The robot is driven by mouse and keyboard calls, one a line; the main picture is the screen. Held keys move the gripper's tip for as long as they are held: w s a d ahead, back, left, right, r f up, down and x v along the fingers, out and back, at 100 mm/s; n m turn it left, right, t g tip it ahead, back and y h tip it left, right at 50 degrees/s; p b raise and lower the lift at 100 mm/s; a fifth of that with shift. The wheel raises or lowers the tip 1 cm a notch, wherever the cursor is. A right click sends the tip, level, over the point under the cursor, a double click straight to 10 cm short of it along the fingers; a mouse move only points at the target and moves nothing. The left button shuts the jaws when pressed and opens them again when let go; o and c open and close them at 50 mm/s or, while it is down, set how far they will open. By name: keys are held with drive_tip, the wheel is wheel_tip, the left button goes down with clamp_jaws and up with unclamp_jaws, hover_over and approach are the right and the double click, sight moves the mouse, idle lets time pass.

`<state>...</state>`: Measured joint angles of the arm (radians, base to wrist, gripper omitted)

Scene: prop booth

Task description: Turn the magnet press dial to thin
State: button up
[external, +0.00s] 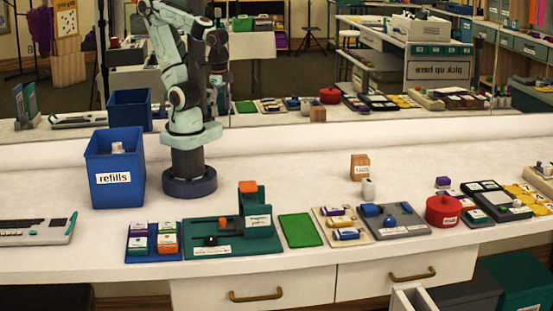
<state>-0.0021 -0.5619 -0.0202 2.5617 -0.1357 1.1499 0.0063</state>
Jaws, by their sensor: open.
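The magnet press (258,222) is a dark green unit near the bench's front edge, with a raised block under an orange cap (248,187). An orange piece (224,222) sits on its flat base. A small black knob (211,240), which looks like the dial, is at the front left of the base. Its pointer and lettering are too small to read. My gripper (216,84) appears as a dark shape hanging below the wrist, high above and behind the press. It is open, apart from the press; its fingertips blend into the dark background.
A blue refills bin (103,182) stands left of my base. A blue tray of small blocks (154,243) lies left of the press, and a green mat (300,230) lies right of it. A red pot (443,210) and several trays stand further right. A mirror runs along the back.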

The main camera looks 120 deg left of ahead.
drive_tip(key=w+d+r+n+t, duration=0.1)
drive_tip(key=w+d+r+n, duration=0.1)
drive_tip(key=w, duration=0.4)
drive_tip(key=w+d+r+n+t, duration=0.1)
drive_tip(key=w+d+r+n, duration=0.15)
drive_tip(key=w, duration=0.35)
drive_tip(key=w+d+f, duration=0.2)
drive_tip(key=w+d, duration=0.3)
drive_tip(key=w, duration=0.1)
drive_tip(key=m+g+h, duration=0.2)
drive_tip(key=g, duration=0.2)
approach(212, 238)
drive_tip(key=w+a+r, duration=0.2)
drive_tip(key=w+r, duration=0.2)
drive_tip(key=s+d+f, duration=0.1)
drive_tip(key=s+f, duration=0.1)
drive_tip(key=f, duration=0.2)
drive_tip(key=s+d+f+g, duration=0.1)
drive_tip(key=s+f, duration=0.1)
drive_tip(key=f, duration=0.2)
drive_tip(key=s+d+f+g, duration=0.1)
drive_tip(key=f, duration=0.4)
drive_tip(key=shift+s, duration=0.4)
drive_tip(key=shift+a, duration=0.1)
clamp_jaws()
